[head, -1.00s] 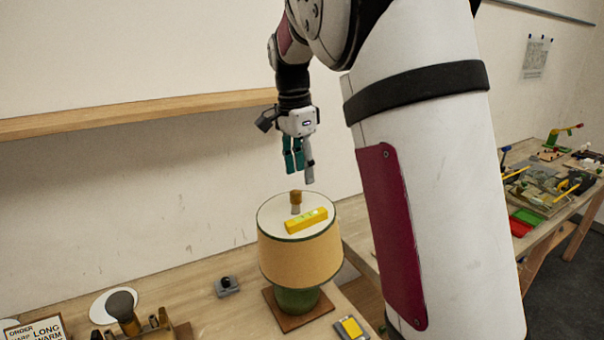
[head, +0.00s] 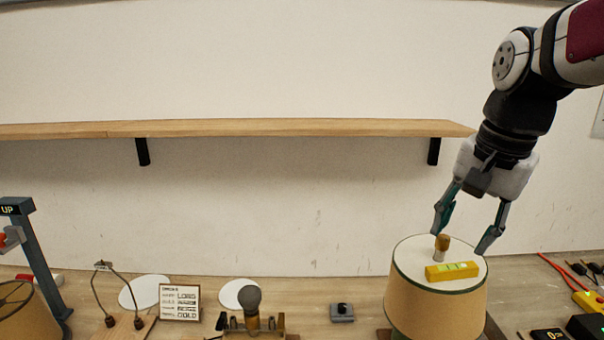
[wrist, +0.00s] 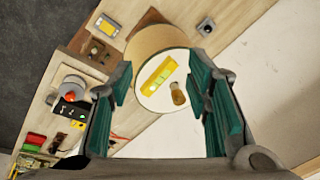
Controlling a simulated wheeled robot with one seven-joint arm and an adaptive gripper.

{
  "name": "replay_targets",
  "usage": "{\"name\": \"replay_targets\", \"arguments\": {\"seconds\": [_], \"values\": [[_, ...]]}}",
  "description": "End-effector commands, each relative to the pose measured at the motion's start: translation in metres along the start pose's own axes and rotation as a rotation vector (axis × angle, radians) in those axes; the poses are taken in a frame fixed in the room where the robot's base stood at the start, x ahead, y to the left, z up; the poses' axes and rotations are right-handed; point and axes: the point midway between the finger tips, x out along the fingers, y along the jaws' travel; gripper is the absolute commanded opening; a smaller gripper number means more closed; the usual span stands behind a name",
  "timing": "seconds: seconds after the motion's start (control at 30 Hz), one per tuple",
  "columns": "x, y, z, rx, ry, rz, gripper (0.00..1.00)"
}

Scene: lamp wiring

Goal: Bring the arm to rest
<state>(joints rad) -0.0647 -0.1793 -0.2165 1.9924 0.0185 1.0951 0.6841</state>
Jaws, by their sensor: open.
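My gripper (head: 466,228) is open and empty, pointing down above the lamp at the right of the head view. In the wrist view my gripper (wrist: 165,100) shows its two teal-padded fingers spread wide with the lamp top between and beyond them. The lamp has a tan shade (head: 437,300) with a white top. A yellow level (head: 452,271) and a small brass-coloured piece (head: 442,244) rest on that top. In the wrist view the level (wrist: 159,77) lies beside the piece, which looks like an amber bulb (wrist: 178,94).
A wooden shelf (head: 240,129) runs along the wall left of my arm. On the bench stand a blue-grey post marked UP (head: 38,255), a wire frame (head: 120,290), an order card (head: 180,303) and a bulb on a stand (head: 252,303). The space above the bench's middle is clear.

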Motion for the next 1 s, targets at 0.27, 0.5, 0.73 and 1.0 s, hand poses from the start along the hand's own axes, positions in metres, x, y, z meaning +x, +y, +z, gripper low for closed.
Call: {"name": "replay_targets", "arguments": {"seconds": [0.27, 0.5, 0.73, 1.0], "values": [[-0.002, 0.035, 0.08, -0.469, 0.117, -0.093, 0.45], [0.013, 0.06, 0.122, -0.765, 0.221, -0.097, 0.45], [0.019, 0.067, 0.133, -0.847, 0.251, -0.089, 0.45], [0.019, 0.067, 0.132, -0.845, 0.25, -0.09, 0.45]]}}
